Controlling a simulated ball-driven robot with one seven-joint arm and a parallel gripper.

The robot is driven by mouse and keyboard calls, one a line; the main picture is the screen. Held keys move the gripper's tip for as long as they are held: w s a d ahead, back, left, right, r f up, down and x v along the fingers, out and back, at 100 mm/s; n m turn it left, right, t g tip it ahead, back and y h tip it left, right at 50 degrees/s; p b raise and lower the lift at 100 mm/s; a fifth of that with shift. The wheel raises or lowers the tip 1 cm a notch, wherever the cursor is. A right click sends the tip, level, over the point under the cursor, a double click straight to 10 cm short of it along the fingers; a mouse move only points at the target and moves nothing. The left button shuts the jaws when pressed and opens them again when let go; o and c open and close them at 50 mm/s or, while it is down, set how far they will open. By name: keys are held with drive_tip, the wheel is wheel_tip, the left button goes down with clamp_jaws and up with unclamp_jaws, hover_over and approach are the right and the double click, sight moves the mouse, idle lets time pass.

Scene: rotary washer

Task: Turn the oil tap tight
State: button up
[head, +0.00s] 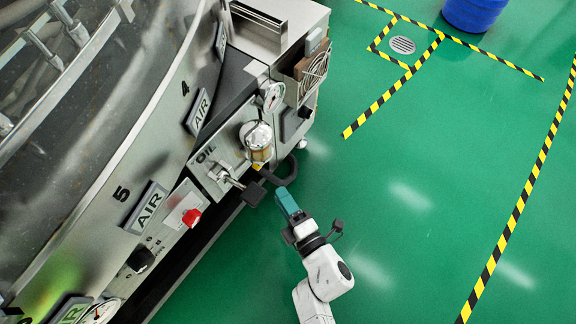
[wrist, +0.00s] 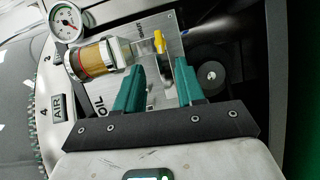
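The oil panel (head: 220,172) is a metal plate marked OIL on the machine's side. It bears an amber glass bowl (head: 258,152), a metal stem with a black block-like end (head: 252,193), and a small yellow tap handle (wrist: 159,42) beside the bowl. In the wrist view the bowl (wrist: 95,60) lies left of the yellow handle. My gripper (wrist: 160,68) has two teal fingers, apart with nothing between them. The yellow handle shows just beyond the gap between the fingertips; contact cannot be told. In the head view my gripper (head: 285,197) is just below and right of the black end.
A pressure gauge (head: 271,96) sits above the bowl, and a black hose (head: 282,175) curves close to my gripper. A red knob (head: 191,217) is at lower left. The green floor (head: 420,200) to the right is clear, with striped tape and a blue drum (head: 473,12).

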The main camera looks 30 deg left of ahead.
drive_tip(key=b+x, duration=0.3)
drive_tip(key=x, duration=0.7)
drive_tip(key=shift+a+b, duration=0.35)
drive_tip(key=shift+a, duration=0.1)
clamp_jaws()
